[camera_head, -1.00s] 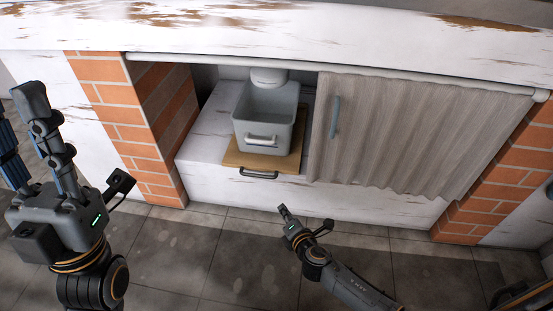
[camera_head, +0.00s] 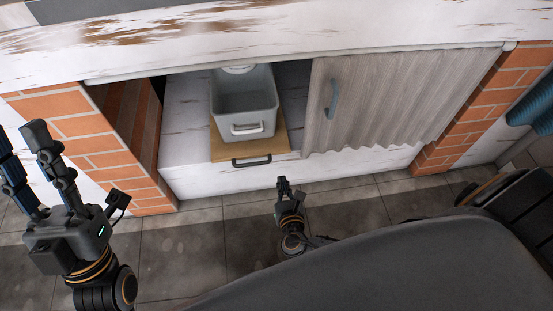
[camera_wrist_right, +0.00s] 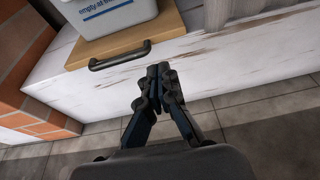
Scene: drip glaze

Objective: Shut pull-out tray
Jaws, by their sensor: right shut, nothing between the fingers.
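The pull-out tray (camera_head: 222,150) is a wooden board with a dark bar handle (camera_head: 251,161) on its front. It sticks out a little past the white ledge under the counter and carries a grey bin (camera_head: 245,122). In the wrist view the tray (camera_wrist_right: 172,28) and its handle (camera_wrist_right: 120,57) are at upper left. My right gripper (camera_head: 283,181) is shut and empty, in front of and just right of the handle, apart from it. Its closed fingertips (camera_wrist_right: 158,72) show below the tray's edge. My left gripper (camera_head: 19,138) is open and empty at far left.
A wavy grey wood-look curtain (camera_head: 400,100) with a blue-grey handle (camera_head: 333,100) covers the opening's right side. Brick pillars (camera_head: 75,130) flank the opening. The white counter (camera_head: 300,35) overhangs above. The tiled floor (camera_head: 200,235) in front is clear.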

